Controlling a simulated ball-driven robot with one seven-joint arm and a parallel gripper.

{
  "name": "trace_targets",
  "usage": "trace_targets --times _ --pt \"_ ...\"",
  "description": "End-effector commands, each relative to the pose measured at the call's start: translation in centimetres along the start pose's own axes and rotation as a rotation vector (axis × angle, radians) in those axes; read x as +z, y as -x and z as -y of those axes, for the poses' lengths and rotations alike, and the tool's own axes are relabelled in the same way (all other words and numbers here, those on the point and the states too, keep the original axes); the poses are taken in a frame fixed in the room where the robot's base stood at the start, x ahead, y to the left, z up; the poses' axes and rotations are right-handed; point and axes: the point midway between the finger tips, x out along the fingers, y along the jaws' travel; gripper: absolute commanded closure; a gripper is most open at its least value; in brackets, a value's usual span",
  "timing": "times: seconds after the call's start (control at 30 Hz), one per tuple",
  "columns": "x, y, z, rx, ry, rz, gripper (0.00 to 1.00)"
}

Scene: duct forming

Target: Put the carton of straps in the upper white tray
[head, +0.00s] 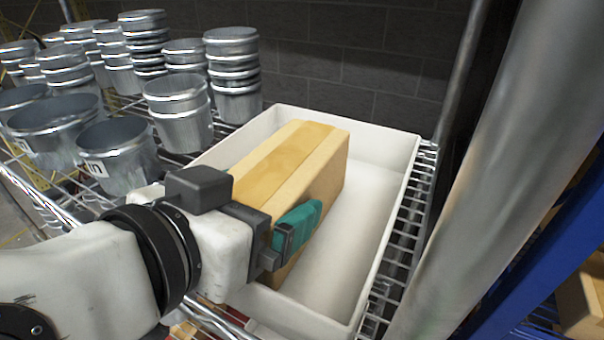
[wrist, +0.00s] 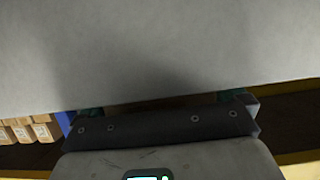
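The carton of straps (head: 291,165) is a long tan box inside the white tray (head: 395,250), toward its left side. In the head view its top stands above the tray's rim, and I cannot tell whether its underside touches the floor. My gripper (head: 262,222) is at the carton's near end, with one teal finger pad (head: 298,227) against its right side. In the wrist view teal shows at both sides of my gripper (wrist: 160,103), with a brown strip between. A large grey surface fills the upper part.
Stacks of metal buckets (head: 180,112) stand on the wire shelf left of the tray. A thick grey post (head: 500,170) rises close on the right, beside a blue upright (head: 535,255). The tray's right half is bare. A grey block wall is behind.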

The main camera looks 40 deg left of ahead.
Motion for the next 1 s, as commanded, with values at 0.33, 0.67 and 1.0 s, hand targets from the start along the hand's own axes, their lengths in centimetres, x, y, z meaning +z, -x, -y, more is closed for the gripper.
trace_targets --times 0.33,0.67,1.0 --pt "0.1 0.4 0.1 -0.001 0.000 0.000 0.00" --pt "0.1 5.9 0.1 -0.005 -0.004 -0.003 0.00" --pt "0.1 10.4 0.0 -0.001 -0.001 0.000 0.00"
